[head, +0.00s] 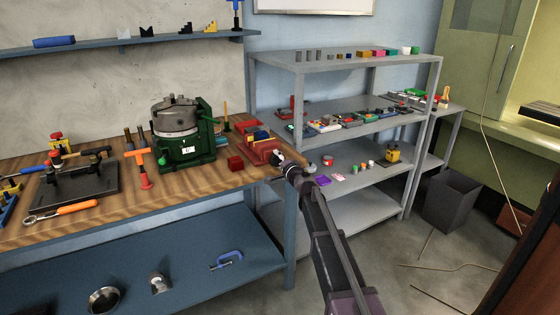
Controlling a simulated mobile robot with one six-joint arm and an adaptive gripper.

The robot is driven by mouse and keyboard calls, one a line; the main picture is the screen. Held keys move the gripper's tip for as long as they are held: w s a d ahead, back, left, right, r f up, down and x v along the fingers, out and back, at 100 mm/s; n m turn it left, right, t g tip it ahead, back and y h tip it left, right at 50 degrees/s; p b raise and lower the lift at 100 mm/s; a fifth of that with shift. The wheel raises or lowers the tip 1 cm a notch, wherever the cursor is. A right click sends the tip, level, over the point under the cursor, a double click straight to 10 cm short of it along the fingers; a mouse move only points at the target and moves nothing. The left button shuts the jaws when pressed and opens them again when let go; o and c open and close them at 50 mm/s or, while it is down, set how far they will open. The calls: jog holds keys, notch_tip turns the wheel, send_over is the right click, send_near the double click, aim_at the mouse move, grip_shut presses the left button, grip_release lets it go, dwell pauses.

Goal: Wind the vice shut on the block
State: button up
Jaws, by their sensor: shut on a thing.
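The red vice (256,153) sits near the right end of the wooden bench. A blue and yellow piece (261,135) shows between its upper parts; whether the jaws touch it is too small to tell. My gripper (279,158) is at the near right end of the vice, over the bench's edge, shut on the vice's handle end. The handle itself is mostly hidden by the gripper.
A green machine (183,136) with a grey round top stands left of the vice. A grey shelf rack (345,62) with small parts is close behind my arm. The floor to the right has a dark bin (452,203).

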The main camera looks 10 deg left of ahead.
jog(key=shift+d, duration=0.2)
jog(key=o, duration=1)
jog(key=shift+a, duration=0.1)
jog(key=shift+s, duration=0.1)
jog(key=v, duration=1.2)
